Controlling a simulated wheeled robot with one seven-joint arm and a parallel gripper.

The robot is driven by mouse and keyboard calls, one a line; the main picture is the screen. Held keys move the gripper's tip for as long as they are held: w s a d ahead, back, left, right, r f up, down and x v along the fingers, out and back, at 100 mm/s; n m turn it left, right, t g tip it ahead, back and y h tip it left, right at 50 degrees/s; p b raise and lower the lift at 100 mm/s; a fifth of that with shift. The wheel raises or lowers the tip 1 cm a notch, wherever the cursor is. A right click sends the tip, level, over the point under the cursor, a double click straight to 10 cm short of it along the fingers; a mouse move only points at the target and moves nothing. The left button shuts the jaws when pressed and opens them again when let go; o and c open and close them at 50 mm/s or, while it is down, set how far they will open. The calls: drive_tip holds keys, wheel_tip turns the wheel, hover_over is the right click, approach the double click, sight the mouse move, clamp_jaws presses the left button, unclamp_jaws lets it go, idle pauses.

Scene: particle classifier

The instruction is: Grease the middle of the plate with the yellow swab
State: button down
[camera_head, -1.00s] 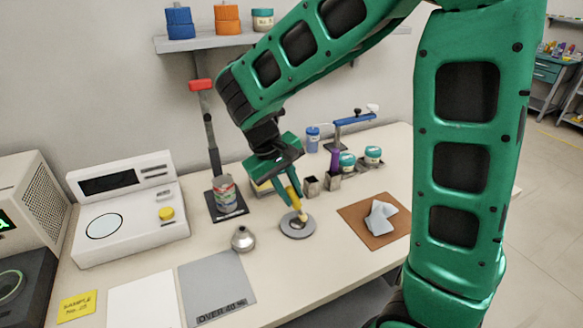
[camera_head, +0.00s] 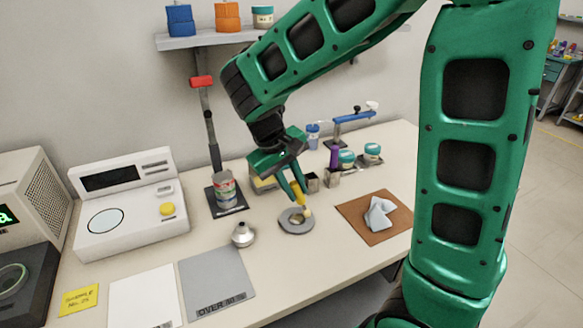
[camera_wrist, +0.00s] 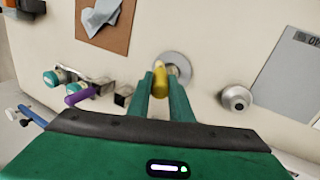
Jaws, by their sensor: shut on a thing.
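The plate (camera_head: 285,226) is a round grey disc with a paler middle, lying flat on the bench; it also shows in the wrist view (camera_wrist: 184,60). My gripper (camera_head: 298,186) is shut on the yellow swab (camera_head: 303,197) and holds it tilted, tip down, over the plate. In the wrist view the swab (camera_wrist: 159,82) sits between my two fingers (camera_wrist: 161,88) and covers part of the plate. In the head view the tip is over the right part of the plate. I cannot tell whether it touches.
A metal funnel-like piece (camera_head: 243,234) stands left of the plate. Small metal cups (camera_head: 333,178) stand behind it. A brown mat (camera_head: 371,236) with a grey cloth (camera_head: 379,213) lies right. A can (camera_head: 224,190) stands back left. A grey sheet (camera_head: 216,281) lies in front.

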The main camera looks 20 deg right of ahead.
drive_tip(key=shift+a+r, duration=0.35)
drive_tip(key=shift+r, duration=0.3)
drive_tip(key=shift+a+r, duration=0.2)
drive_tip(key=shift+r, duration=2.55)
drive_tip(key=shift+f, duration=0.1)
drive_tip(key=shift+f, duration=0.4)
